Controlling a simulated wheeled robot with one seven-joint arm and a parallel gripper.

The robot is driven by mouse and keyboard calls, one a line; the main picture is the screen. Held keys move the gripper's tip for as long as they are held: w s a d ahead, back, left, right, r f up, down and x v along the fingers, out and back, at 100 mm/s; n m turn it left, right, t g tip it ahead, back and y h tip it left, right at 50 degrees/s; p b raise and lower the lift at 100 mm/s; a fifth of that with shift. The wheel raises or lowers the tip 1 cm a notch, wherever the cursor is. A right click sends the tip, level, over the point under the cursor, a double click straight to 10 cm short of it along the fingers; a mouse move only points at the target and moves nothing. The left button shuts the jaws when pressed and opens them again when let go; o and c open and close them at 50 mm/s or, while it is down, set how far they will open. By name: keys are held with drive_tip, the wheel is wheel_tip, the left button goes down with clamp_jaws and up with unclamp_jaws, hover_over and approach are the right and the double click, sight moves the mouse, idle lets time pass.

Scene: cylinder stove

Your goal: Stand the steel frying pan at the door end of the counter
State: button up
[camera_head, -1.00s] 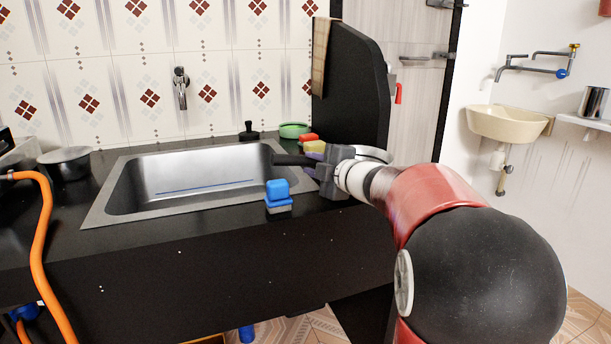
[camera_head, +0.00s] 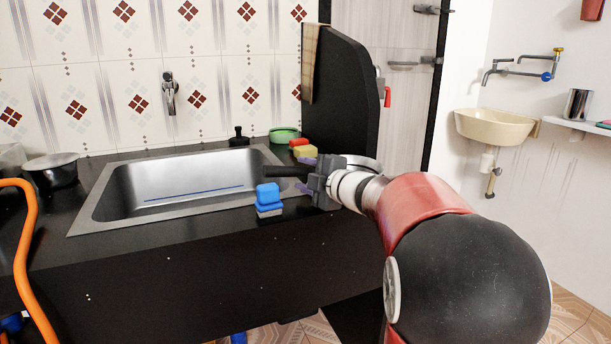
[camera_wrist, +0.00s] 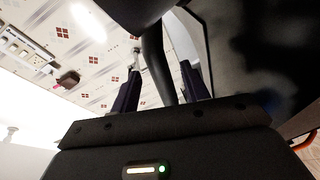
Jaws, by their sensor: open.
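The steel frying pan shows in the head view as a curved steel rim (camera_head: 368,163) behind my wrist, at the right end of the counter (camera_head: 190,255) beside the black partition. Its dark handle (camera_head: 284,171) points left over the sink's right edge. My gripper (camera_head: 305,174) is open at this handle. In the wrist view the dark handle (camera_wrist: 153,60) runs between the two spread fingers of my gripper (camera_wrist: 160,75); contact with either finger cannot be made out. My wrist hides much of the pan in the head view.
A steel sink (camera_head: 180,185) fills the middle of the counter. A blue sponge-like block (camera_head: 268,200) stands near its front right corner. Yellow (camera_head: 304,152) and green (camera_head: 284,135) items lie behind my gripper. The black partition (camera_head: 345,95) rises at the door end (camera_head: 400,115).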

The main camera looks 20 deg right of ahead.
drive_tip(key=v, duration=1.2)
drive_tip(key=s+a+f+n+g+y, duration=0.1)
drive_tip(key=s+a+f+n+g, duration=0.35)
drive_tip(key=a+n, duration=0.55)
drive_tip(key=s+a+f+n+g+y, duration=0.1)
drive_tip(key=s+a+f+n+g, duration=0.35)
drive_tip(key=n, duration=0.95)
drive_tip(key=s+f+n+h, duration=0.2)
drive_tip(key=s+n, duration=0.2)
drive_tip(key=n, duration=0.5)
drive_tip(key=s+f+n+g+h, duration=0.1)
drive_tip(key=s+n, duration=0.4)
drive_tip(key=n, duration=0.5)
drive_tip(key=s+f+n+h, duration=0.4)
drive_tip(key=s+n, duration=0.1)
drive_tip(key=n, duration=0.5)
drive_tip(key=shift+s+d, duration=0.15)
